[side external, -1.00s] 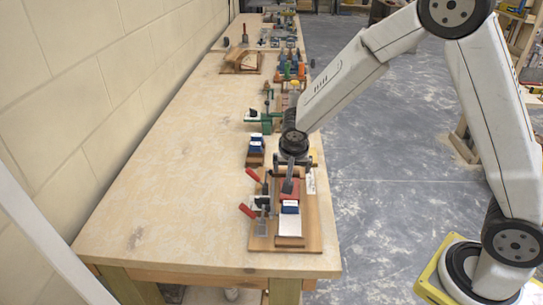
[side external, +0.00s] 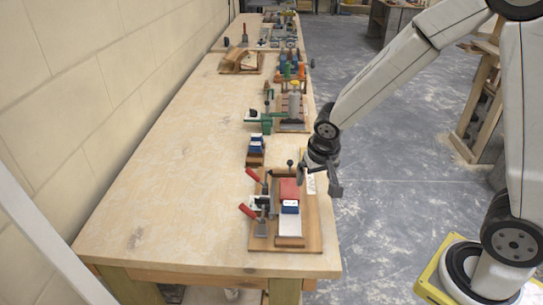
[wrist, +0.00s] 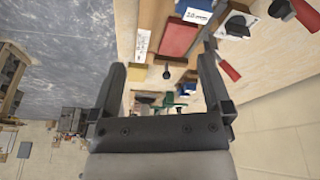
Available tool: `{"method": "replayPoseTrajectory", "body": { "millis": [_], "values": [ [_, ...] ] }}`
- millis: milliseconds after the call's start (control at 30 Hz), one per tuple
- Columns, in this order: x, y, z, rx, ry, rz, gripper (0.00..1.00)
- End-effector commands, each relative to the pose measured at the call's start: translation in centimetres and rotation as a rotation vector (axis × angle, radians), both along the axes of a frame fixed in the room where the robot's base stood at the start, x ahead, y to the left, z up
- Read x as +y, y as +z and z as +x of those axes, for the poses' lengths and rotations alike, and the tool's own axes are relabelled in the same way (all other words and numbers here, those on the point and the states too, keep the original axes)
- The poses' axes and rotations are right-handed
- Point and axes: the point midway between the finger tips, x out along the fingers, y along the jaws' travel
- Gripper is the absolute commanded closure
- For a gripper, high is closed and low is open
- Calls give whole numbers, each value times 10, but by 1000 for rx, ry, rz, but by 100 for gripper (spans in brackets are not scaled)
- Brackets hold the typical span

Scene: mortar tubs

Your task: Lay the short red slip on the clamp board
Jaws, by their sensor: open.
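The short red slip (side external: 289,189) lies flat on the wooden clamp board (side external: 314,232), behind a blue-and-white block (side external: 290,207). In the wrist view the red slip (wrist: 179,39) shows beyond my fingertips, with nothing gripping it. Two red-handled clamps (side external: 249,211) stand along the board's left side, and their handles point out to the left. My gripper (side external: 324,178) is open and empty, to the right of the slip by the bench edge. Both fingers (wrist: 162,63) show in the wrist view, apart from the slip.
A small brown stand with a blue-and-white block (side external: 256,146) sits behind the board. A green clamp (side external: 266,122) and other fixtures stand farther back. The bench's left side (side external: 175,185) is clear. A dark round knob (side external: 290,163) stands behind the slip.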

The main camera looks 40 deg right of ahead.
Motion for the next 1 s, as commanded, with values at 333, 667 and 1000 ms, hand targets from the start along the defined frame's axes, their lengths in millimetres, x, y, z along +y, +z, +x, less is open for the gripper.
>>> {"method": "replayPoseTrajectory", "body": {
  "millis": [333,667,1000],
  "values": [
    [2,11,-62,29,280,37,0],
    [4,12,-92,25,433,44,0],
    [4,12,-94,25,442,44,0]
  ]
}}
